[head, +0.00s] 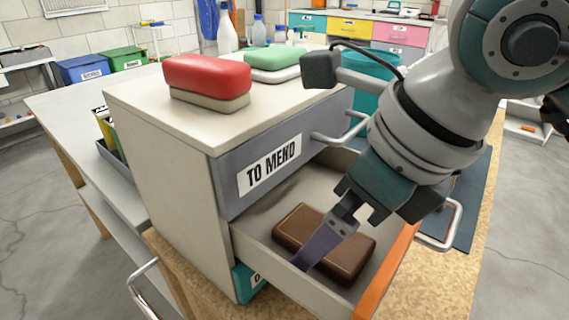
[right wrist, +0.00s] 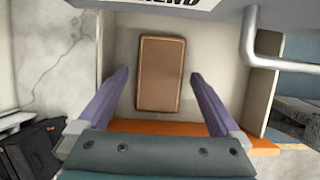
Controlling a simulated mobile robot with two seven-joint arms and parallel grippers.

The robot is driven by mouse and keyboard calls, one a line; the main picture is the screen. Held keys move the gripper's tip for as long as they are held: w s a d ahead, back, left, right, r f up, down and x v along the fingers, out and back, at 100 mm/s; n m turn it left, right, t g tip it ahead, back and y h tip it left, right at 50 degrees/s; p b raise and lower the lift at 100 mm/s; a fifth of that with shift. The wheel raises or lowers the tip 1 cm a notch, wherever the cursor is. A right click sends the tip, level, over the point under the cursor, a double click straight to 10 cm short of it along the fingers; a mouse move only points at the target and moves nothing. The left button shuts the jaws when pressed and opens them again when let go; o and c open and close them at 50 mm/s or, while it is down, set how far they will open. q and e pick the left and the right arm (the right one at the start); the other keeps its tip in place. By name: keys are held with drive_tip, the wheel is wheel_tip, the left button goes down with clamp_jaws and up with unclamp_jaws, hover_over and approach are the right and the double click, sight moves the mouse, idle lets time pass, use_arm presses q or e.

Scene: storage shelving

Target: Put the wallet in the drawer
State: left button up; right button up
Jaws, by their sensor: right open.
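The brown wallet (head: 345,262) lies flat inside the open drawer (head: 265,245), which has an orange front. It also shows in the right wrist view (right wrist: 160,85). My right gripper (head: 318,248) is open, with its purple fingers (right wrist: 159,78) on either side of the wallet in the right wrist view. In the head view one finger overlaps the wallet and hides part of it; I cannot tell whether they touch. Nothing shows held between the fingers. My left gripper is in neither view.
A shut grey drawer labelled TO MEND (head: 270,165) sits above the open one, with a metal handle (head: 345,130) sticking out. A teal drawer (head: 250,282) is below.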

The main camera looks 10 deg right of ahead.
drive_tip(key=p+v, duration=0.1)
drive_tip(key=v, duration=1.1)
drive_tip(key=shift+a, duration=0.1)
